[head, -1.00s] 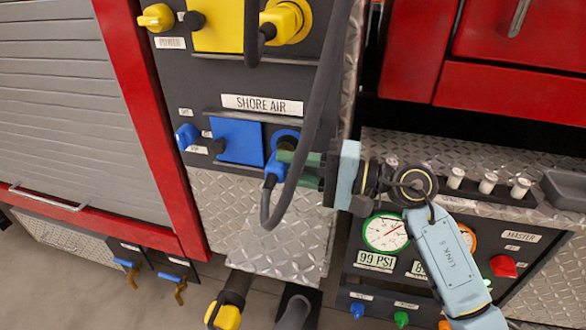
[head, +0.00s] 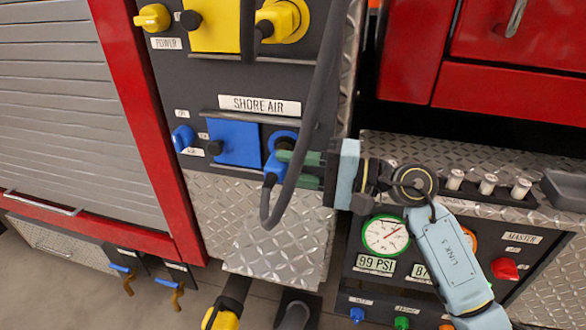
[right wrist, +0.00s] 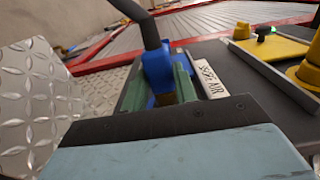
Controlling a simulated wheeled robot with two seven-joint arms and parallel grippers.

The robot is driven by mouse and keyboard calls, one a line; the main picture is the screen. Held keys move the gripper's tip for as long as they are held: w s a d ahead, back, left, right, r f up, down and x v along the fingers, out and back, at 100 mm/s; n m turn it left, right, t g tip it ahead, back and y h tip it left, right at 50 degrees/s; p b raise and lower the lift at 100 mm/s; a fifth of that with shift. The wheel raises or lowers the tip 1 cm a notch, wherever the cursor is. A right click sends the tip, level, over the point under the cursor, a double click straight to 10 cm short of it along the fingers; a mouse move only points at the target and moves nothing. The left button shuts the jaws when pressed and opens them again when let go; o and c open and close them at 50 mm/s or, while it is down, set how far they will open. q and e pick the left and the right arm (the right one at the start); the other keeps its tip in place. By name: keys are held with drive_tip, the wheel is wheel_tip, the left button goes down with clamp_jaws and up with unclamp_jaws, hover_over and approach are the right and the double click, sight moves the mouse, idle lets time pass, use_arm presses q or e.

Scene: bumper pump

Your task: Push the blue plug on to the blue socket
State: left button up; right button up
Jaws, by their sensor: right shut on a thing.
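The blue plug (head: 272,168) on its dark hose is at the blue socket (head: 285,136), below the SHORE AIR label. It covers the lower part of the socket's opening. I cannot tell whether it is fully seated. My right gripper (head: 287,168) comes in from the right, its green fingers shut on the plug. In the right wrist view the blue plug (right wrist: 157,68) sits between the green fingers, the hose rising from it. The socket is not clearly visible there. My left gripper is not in view.
A blue cover plate (head: 237,143) stands beside the socket. A yellow plug and socket (head: 284,20) are above. A dark hose (head: 322,85) hangs across the panel near the fingers. A gauge panel (head: 387,236) lies below my right arm.

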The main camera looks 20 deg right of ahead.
idle(0.4)
drive_tip(key=shift+b, duration=0.5)
idle(0.5)
drive_tip(key=shift+b, duration=0.45)
drive_tip(key=shift+w+d+b, duration=0.1)
drive_tip(key=shift+d+b, duration=0.15)
drive_tip(key=shift+b, duration=0.05)
drive_tip(key=shift+w+a, duration=0.15)
drive_tip(key=shift+w, duration=0.1)
drive_tip(key=o, duration=0.9)
drive_tip(key=shift+o, duration=0.4)
